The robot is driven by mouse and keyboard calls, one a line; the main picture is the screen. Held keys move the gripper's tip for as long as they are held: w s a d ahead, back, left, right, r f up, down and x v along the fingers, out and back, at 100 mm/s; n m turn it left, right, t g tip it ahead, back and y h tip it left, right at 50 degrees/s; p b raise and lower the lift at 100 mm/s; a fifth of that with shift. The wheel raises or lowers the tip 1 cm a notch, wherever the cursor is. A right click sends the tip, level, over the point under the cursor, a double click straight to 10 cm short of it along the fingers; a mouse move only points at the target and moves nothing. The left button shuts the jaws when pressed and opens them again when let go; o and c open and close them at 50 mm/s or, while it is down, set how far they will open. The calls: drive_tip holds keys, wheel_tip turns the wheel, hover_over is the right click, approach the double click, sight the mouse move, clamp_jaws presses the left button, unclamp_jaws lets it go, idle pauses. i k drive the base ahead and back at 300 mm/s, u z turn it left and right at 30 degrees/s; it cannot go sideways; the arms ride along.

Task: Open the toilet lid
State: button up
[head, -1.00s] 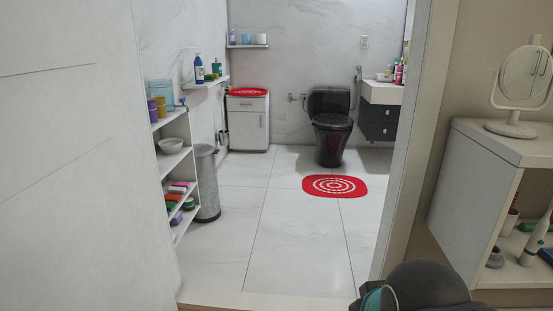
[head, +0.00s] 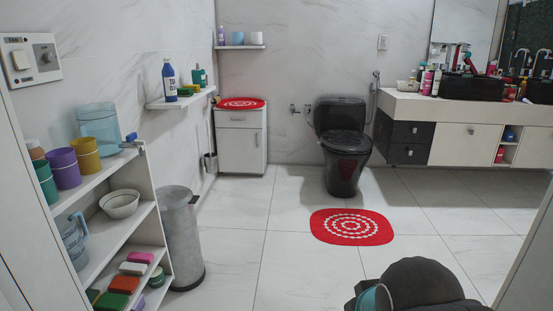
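The black toilet (head: 344,160) stands against the back wall, right of the small white cabinet. Its dark lid (head: 346,141) appears to lie down flat over the bowl, in front of the black tank (head: 340,114). My arm shows as a dark rounded part at the bottom of the head view, well short of the toilet. My gripper's fingers are not in the view.
A red oval mat (head: 352,227) lies on the floor before the toilet. A shelf unit (head: 105,215) and a grey bin (head: 181,238) stand at left. A vanity (head: 470,140) with sinks runs along the right.

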sight(350, 141)
drive_tip(key=i, duration=1.95)
drive_tip(key=z, duration=1.85)
drive_tip(key=i, duration=1.45)
drive_tip(key=u, duration=1.55)
